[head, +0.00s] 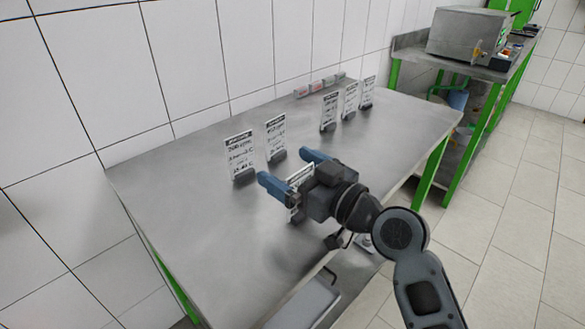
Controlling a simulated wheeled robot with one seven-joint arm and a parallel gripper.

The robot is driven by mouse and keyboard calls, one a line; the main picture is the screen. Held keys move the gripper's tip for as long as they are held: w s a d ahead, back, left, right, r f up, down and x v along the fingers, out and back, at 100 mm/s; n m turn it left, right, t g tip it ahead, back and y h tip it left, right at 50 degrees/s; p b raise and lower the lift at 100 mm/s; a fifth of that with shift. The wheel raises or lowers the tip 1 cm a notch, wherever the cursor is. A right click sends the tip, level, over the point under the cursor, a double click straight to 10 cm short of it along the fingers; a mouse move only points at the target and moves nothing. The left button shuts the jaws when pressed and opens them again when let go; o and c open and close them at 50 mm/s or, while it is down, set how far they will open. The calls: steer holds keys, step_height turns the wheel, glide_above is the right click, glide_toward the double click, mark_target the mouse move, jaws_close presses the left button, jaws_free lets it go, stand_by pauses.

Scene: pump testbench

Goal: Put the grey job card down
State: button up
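My gripper (284,166) is over the steel table, with its two blue fingers spread wide apart. It is open and I see nothing clamped between the fingers. A pale card (301,177) with a dark header shows beside and partly behind the gripper, above a dark holder foot (297,215). The gripper hides much of this card, and I cannot tell whether they touch. Other pale cards stand upright in dark holders: two at the left (240,157) (275,137) and three at the back right (330,110) (350,99) (367,91). I cannot tell which card is the grey one.
The steel table (190,235) has bare room at its left and front. Small red and white boxes (318,85) line the tiled wall. A lower tray (303,305) shows at the front edge. A second green-legged bench (410,51) with a metal box (467,32) stands at the right.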

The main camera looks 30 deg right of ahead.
steer(key=shift+r+p, duration=0.25)
steer(key=shift+p, duration=0.05)
steer(key=b+v, duration=0.3)
steer(key=v, duration=0.9)
steer(key=s+f+m+g+h, duration=0.2)
steer(key=s+f+m+h, duration=0.25)
steer(key=s+f, duration=0.8)
steer(key=s+a+r, duration=0.1)
steer(key=s+a, duration=0.1)
steer(key=s, duration=0.6)
steer(key=s+a+r+h, duration=0.1)
steer(key=s, duration=0.7)
steer(key=shift+s+a+n, duration=0.35)
steer(key=shift+n, duration=0.1)
